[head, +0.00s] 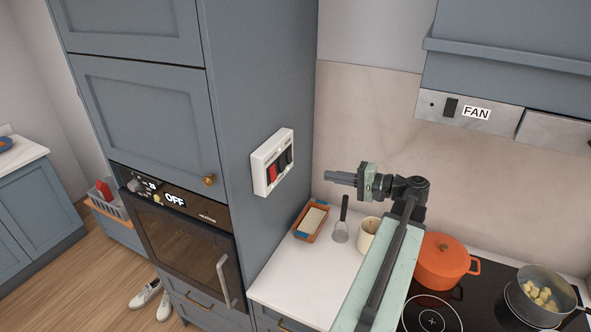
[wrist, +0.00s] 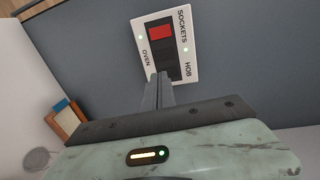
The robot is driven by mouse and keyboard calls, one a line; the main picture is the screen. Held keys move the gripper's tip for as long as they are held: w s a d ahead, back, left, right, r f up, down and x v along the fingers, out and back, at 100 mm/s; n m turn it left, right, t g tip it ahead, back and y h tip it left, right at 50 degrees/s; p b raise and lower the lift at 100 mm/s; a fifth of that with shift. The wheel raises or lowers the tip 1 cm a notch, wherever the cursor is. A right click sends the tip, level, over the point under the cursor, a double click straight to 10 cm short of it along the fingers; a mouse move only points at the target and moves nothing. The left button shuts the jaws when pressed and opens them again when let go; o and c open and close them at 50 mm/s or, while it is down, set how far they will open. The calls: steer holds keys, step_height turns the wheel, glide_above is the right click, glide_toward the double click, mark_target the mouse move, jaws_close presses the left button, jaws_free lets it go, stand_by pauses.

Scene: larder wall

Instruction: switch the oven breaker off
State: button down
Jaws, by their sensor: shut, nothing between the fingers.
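The white breaker panel (head: 259,165) is on the side of the tall blue cabinet, with a red switch (head: 271,173) and dark switches (head: 285,160). Small green lights show beside OVEN and HOB. My gripper (head: 328,178) is shut and empty, to the right of the panel and apart from it, pointing towards it. In the wrist view my gripper (wrist: 160,80) covers the panel's lower part, hiding part of the dark switches.
The oven (head: 185,235) shows an OFF label. On the counter below are an orange tray (head: 312,222), a masher (head: 342,230) and a cream mug (head: 367,235). An orange pot (head: 441,262) and a steel pan (head: 540,296) stand at the hob, right. Space before the panel is clear.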

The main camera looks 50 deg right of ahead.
mark_target(283, 169)
steer(key=b+x, duration=0.1)
steer(key=x, duration=1.3)
steer(key=shift+f+b, duration=0.1)
steer(key=shift+b, duration=0.25)
steer(key=shift+w+a+f+b, duration=0.1)
steer(key=shift+w+a+b, duration=0.1)
steer(key=shift+b, duration=0.15)
steer(key=shift+d, duration=0.1)
steer(key=shift+s+d+f, duration=0.1)
steer(key=shift+s+d, duration=0.05)
steer(key=shift+s, duration=0.35)
steer(key=f+b+v, duration=0.1)
steer(key=f+v, duration=0.2)
steer(key=v, duration=0.9)
steer(key=shift+s+d+b, duration=0.15)
steer(key=shift+s+b, duration=0.15)
steer(key=shift+s, duration=0.25)
steer(key=shift+r, duration=0.1)
